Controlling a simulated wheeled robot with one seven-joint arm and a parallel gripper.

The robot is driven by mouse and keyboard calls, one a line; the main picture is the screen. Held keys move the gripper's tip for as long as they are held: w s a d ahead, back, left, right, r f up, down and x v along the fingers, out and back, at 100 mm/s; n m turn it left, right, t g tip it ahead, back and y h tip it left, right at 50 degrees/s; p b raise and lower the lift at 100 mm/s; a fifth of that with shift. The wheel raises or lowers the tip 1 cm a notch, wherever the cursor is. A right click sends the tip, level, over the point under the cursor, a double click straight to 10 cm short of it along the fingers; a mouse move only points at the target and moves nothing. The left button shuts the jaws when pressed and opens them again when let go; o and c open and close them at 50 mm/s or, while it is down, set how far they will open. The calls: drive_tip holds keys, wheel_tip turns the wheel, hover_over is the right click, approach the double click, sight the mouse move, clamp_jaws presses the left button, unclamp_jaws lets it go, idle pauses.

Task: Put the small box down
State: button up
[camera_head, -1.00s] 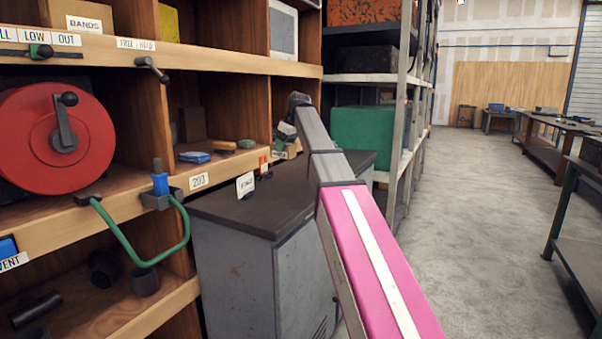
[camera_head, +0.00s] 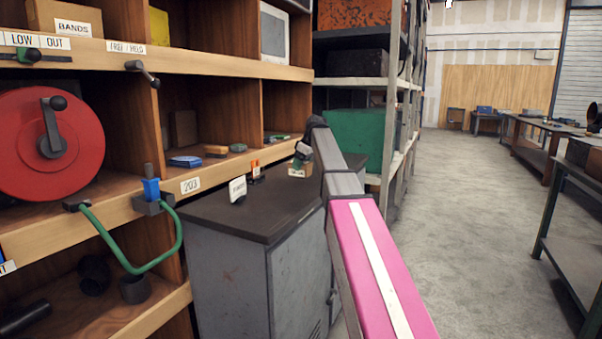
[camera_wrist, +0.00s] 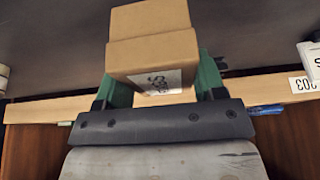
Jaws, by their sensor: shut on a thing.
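My gripper (camera_head: 301,160) is shut on a small tan cardboard box (camera_head: 297,171) with a white label. In the wrist view the box (camera_wrist: 152,45) sits between the green fingers of my gripper (camera_wrist: 155,88). The dark top of a grey metal cabinet (camera_head: 275,211) lies beneath the box, which is over its far part, near the shelf. I cannot tell whether the box touches the cabinet top.
A white sign (camera_head: 238,189) and an orange-and-white item (camera_head: 255,169) stand on the cabinet top near the box. Wooden shelving (camera_head: 230,162) borders it at left. A green bin (camera_head: 352,136) sits on the rack behind. The near cabinet top is clear.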

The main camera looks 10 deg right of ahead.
sight(301, 171)
drive_tip(key=shift+f, duration=1.7)
drive_tip(key=shift+f, duration=0.1)
drive_tip(key=o, duration=1.1)
drive_tip(key=v, duration=1.2)
drive_tip(key=shift+a, duration=0.15)
